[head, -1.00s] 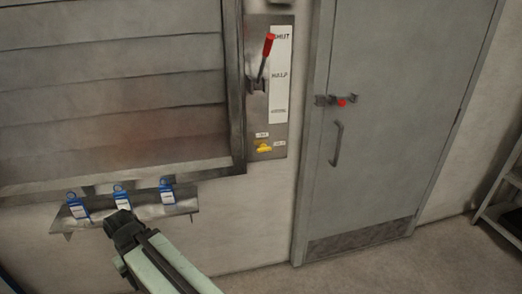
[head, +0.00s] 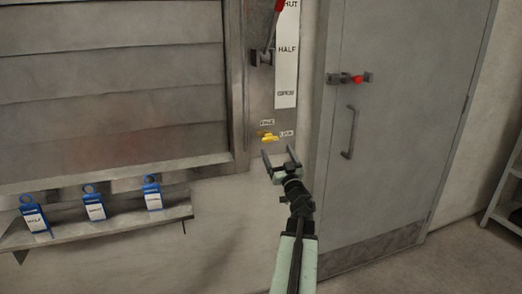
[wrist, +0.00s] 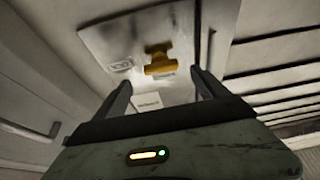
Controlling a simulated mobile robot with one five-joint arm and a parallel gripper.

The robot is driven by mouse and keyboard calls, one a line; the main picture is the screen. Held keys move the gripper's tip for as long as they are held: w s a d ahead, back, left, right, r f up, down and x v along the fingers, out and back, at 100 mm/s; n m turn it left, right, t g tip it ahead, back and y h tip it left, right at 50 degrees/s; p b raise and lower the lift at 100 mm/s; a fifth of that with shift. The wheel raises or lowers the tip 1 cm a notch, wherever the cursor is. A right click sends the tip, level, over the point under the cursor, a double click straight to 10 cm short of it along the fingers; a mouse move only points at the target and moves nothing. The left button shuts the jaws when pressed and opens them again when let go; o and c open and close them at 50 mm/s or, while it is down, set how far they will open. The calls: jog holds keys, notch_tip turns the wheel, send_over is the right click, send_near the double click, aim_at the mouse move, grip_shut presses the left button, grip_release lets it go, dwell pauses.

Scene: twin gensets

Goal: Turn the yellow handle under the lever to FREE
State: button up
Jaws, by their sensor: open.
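The yellow handle (head: 269,137) sits low on the metal lever plate (head: 258,98), with one small label above it and one to its right. In the wrist view the yellow handle (wrist: 158,60) shows beyond my fingertips, between them in the picture, with a gap. My gripper (head: 280,154) is open and empty, just below the handle in the head view; its two fingers also show in the wrist view (wrist: 160,85). The lever (head: 271,30) with a red grip is higher on the plate, beside a white strip reading HALF; its top is cut off.
A louvred panel (head: 110,80) fills the left. Below it a shelf (head: 110,230) holds blue tagged items (head: 94,204). A grey door (head: 400,120) with a red-knobbed latch (head: 357,79) and pull handle stands to the right. The wall below the plate is bare.

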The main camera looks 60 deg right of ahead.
aim_at(271, 140)
jog(key=p+x, duration=0.3)
jog(key=x, duration=0.5)
jog(key=shift+a+r, duration=0.15)
jog(key=shift+a, duration=0.1)
jog(key=c, duration=1.4)
